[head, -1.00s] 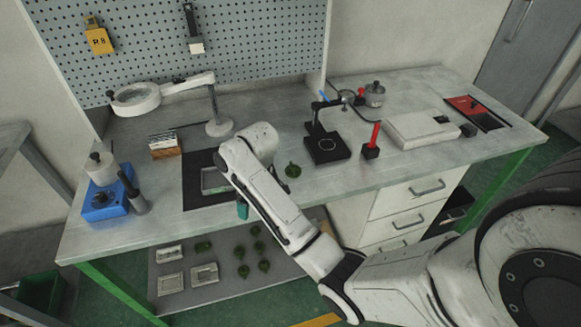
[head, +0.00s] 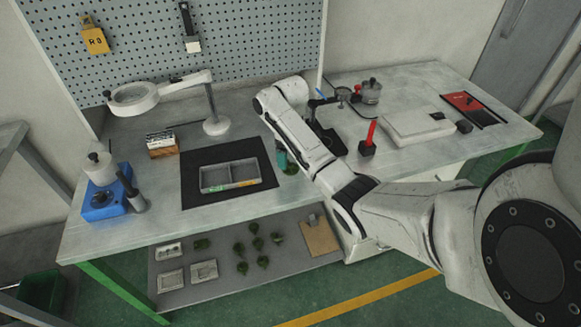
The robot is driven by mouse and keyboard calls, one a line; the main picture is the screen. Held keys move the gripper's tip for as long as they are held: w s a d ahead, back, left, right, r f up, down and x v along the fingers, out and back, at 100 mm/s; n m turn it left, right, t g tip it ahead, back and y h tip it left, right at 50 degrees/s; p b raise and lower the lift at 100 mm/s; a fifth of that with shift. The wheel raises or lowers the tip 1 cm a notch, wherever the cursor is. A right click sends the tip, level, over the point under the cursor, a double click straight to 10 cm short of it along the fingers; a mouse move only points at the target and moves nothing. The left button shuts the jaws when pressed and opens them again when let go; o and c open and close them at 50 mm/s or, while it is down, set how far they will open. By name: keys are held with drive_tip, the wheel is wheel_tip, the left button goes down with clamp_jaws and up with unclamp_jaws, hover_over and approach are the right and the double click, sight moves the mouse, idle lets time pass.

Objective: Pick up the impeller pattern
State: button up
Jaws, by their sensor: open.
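The impeller pattern, a small dark green wax piece (head: 291,169), lies on the bench right of the black mat. It is partly hidden behind my forearm and gripper. My gripper (head: 281,159) shows only as a teal part below the arm's wrist, close beside the green piece at its upper left. The jaws are open, with most of them hidden by my arm. Whether a finger touches the piece cannot be told.
A grey divided tray (head: 202,187) sits on the black mat (head: 195,160). A magnifier lamp (head: 134,97) stands behind. Right of my arm are a red-handled tool (head: 369,138) and a pale flat box (head: 418,127). Several green pieces (head: 255,244) lie on the lower shelf.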

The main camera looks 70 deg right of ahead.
sight(290, 164)
drive_tip(key=f, duration=0.5)
drive_tip(key=shift+w+d, duration=0.15)
drive_tip(key=shift+d, duration=0.1)
drive_tip(key=c, duration=1.1)
drive_tip(key=shift+c, duration=0.2)
drive_tip(key=shift+r, duration=0.15)
